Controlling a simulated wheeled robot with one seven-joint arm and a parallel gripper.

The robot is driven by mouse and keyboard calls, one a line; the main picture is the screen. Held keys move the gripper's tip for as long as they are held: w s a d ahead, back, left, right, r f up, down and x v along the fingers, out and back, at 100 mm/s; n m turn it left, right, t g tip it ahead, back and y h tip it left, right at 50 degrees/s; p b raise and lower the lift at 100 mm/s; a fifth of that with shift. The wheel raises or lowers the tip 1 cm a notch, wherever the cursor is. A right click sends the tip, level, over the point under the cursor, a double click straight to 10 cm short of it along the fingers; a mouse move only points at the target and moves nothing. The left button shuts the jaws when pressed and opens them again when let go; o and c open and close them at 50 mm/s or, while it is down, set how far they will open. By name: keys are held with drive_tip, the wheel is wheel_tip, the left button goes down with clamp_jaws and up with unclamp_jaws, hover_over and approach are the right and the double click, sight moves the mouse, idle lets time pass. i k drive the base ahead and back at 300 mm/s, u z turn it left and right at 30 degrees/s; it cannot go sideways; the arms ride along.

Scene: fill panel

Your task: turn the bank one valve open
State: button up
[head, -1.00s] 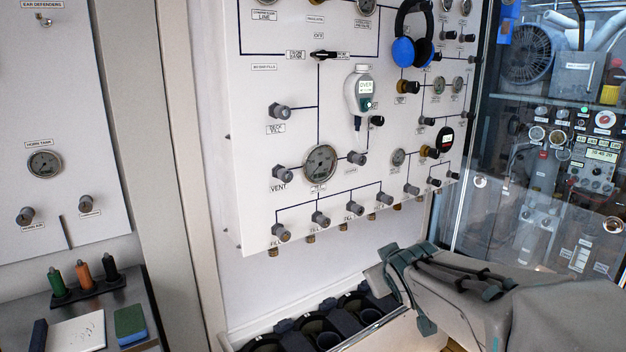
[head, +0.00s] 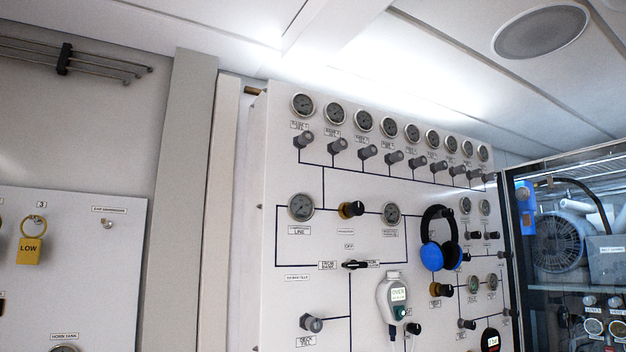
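The white fill panel (head: 300,255) fills the middle and right of the head view. Along its top runs a row of several round gauges, each with a label and a grey valve knob below it. The leftmost gauge (head: 303,105) has a label under it that looks like a bank label, too small to read surely. The leftmost grey valve knob (head: 303,141) sits just below it and joins the black line. Whether the knob is open or closed cannot be told. My gripper is not in view.
Blue headphones (head: 438,240) and a white handheld meter (head: 393,298) hang on the panel. A black selector (head: 352,265) sits mid-panel. A yellow "LOW" tag (head: 30,250) hangs on the left board. A glass-fronted cabinet (head: 575,250) stands at right.

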sight(306, 138)
drive_tip(key=u, duration=1.6)
drive_tip(key=i, duration=1.15)
drive_tip(key=z, duration=2.7)
